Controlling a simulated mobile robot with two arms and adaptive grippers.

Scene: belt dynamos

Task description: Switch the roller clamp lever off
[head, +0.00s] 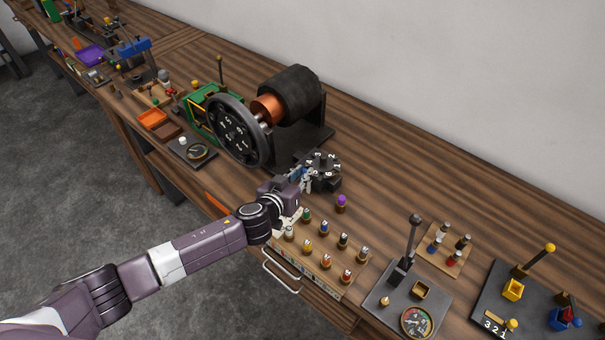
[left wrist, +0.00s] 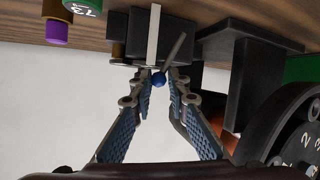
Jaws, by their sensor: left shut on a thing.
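My left gripper (head: 303,180) is beside a small black device with a numbered dial (head: 321,163). In the left wrist view its fingertips (left wrist: 160,76) close around the blue ball end of a thin grey lever (left wrist: 176,50). The lever slants away from the ball toward a dark block (left wrist: 178,49), next to a pale upright bar (left wrist: 154,35). I take this to be the roller clamp lever. In the head view the gripper hides it. My right gripper is not in view.
A large black wheel with numbers (head: 238,130) and a copper and black drum (head: 290,95) stand behind the gripper. A board with several coloured knobs (head: 320,262) is in front. A purple-topped peg (head: 341,203) stands close on the right. The wooden bench at back right is clear.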

